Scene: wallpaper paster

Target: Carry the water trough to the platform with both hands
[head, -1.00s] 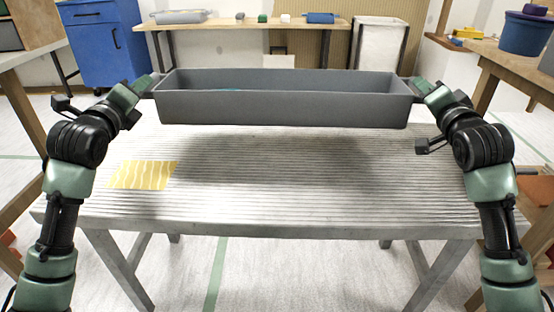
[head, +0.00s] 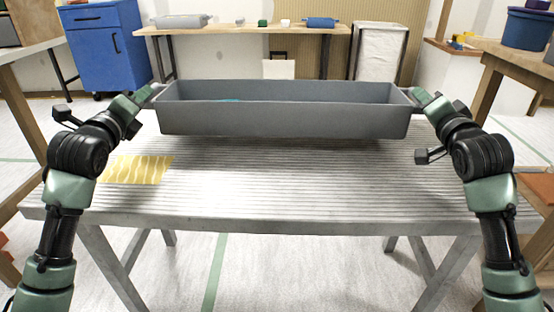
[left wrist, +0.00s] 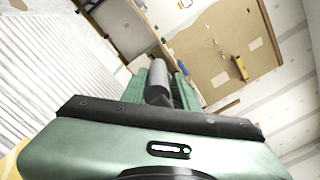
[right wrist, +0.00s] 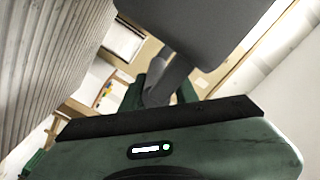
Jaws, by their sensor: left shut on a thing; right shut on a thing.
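The long grey water trough (head: 280,120) is level in the head view, above the back part of the grey slatted platform (head: 300,190). A dark shadow lies just beneath it; I cannot tell if its bottom touches. A small teal patch shows inside it. My left gripper (head: 153,93) is shut on its left end, and my right gripper (head: 410,93) is shut on its right end. The trough's grey underside and side also show in the right wrist view (right wrist: 205,25). The exact grip points are partly hidden by the fingers.
A yellow wavy-patterned sheet (head: 140,169) lies on the platform's left side. A wooden bench (head: 520,65) with a blue bucket (head: 527,28) is at right. The platform's front is clear.

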